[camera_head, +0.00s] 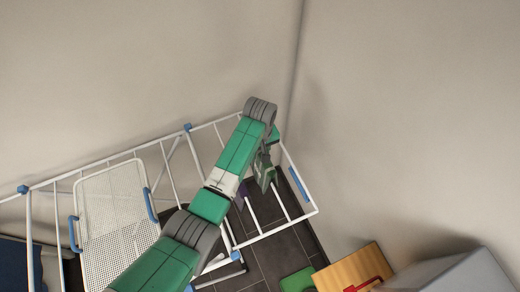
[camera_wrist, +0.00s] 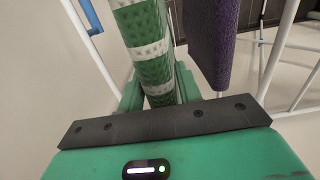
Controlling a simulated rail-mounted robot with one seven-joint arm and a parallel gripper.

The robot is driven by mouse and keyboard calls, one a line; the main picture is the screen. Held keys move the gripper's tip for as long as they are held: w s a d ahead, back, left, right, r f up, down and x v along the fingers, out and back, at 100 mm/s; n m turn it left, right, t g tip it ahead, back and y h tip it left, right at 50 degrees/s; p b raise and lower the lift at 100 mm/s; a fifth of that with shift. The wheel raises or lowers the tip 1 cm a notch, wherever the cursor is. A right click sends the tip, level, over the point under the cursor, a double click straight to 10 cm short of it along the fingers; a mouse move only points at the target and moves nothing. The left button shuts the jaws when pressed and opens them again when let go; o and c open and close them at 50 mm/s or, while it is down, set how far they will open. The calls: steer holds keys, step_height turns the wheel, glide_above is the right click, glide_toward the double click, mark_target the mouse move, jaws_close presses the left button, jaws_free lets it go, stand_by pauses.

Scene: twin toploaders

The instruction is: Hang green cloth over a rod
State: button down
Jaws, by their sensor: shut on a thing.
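The green cloth (camera_wrist: 143,30), with green and white checked bands, hangs in front of my wrist camera. My gripper (camera_wrist: 160,92) is shut on it; the fingertips are mostly hidden by the cloth. In the head view my gripper (camera_head: 265,168) is over the right end of a white drying rack (camera_head: 302,212), whose rods run side by side. I cannot clearly tell the cloth from my green gripper there. A rod (camera_wrist: 278,50) stands to the right of the cloth in the wrist view. I cannot tell whether the cloth touches any rod.
A purple cloth (camera_wrist: 212,40) hangs close to the right of the green one. A white mesh basket (camera_head: 112,205) with blue handles sits on the rack's left part. A wooden top (camera_head: 338,272) with a red item and a grey box (camera_head: 450,275) stand at lower right. Walls close in behind the rack.

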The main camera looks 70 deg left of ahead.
step_height(320, 180, down, 8)
steer(key=b, duration=0.5)
steer(key=shift+r, duration=0.1)
steer(key=c, duration=0.9)
jaws_free()
step_height(320, 180, up, 8)
steer(key=shift+f+p, duration=0.1)
steer(key=shift+p, duration=0.5)
